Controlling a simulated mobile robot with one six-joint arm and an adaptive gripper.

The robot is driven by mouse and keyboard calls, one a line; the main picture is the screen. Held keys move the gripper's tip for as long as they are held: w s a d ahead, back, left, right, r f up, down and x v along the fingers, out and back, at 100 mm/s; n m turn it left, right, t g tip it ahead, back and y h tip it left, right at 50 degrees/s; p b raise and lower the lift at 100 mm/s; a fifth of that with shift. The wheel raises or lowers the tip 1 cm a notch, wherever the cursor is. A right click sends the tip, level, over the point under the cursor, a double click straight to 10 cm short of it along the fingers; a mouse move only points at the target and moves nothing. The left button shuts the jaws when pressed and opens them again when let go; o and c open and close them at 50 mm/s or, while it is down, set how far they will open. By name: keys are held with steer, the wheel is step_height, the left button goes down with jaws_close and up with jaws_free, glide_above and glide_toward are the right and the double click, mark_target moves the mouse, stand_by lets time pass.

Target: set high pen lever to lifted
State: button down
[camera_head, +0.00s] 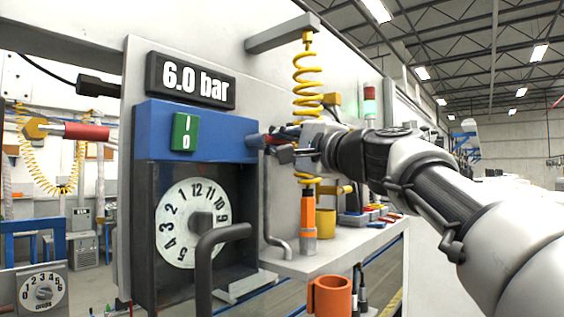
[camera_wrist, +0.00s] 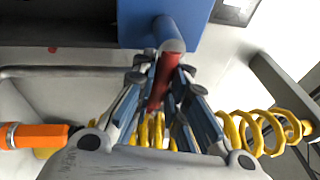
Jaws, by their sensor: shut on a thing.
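A small lever with a red grip (camera_wrist: 164,80) and a rounded grey base (camera_wrist: 171,44) juts from the side of the blue housing (camera_wrist: 138,20). In the head view this blue housing (camera_head: 210,130) sits above the dial panel, with a green I/O switch on its front. My gripper (camera_head: 281,143) is at the housing's right side. In the wrist view my gripper (camera_wrist: 165,76) is shut on the red lever, one finger on each side. The lever is mostly hidden by my fingers in the head view. No label reading "high pen" is legible.
A yellow coiled hose (camera_head: 308,85) hangs behind my gripper, with an orange tool (camera_head: 308,215) below it. A shelf (camera_head: 335,252) holds a yellow cup (camera_head: 326,223). An orange cup (camera_head: 330,295) is lower. A dark curved handle (camera_head: 208,262) sticks out in front of the dial (camera_head: 180,238).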

steer(key=shift+n+b, duration=0.3)
steer(key=shift+n, duration=0.2)
steer(key=shift+r, duration=0.15)
steer(key=c, duration=1.8)
jaws_free()
steer(key=shift+c, duration=0.2)
steer(key=v, duration=1.2)
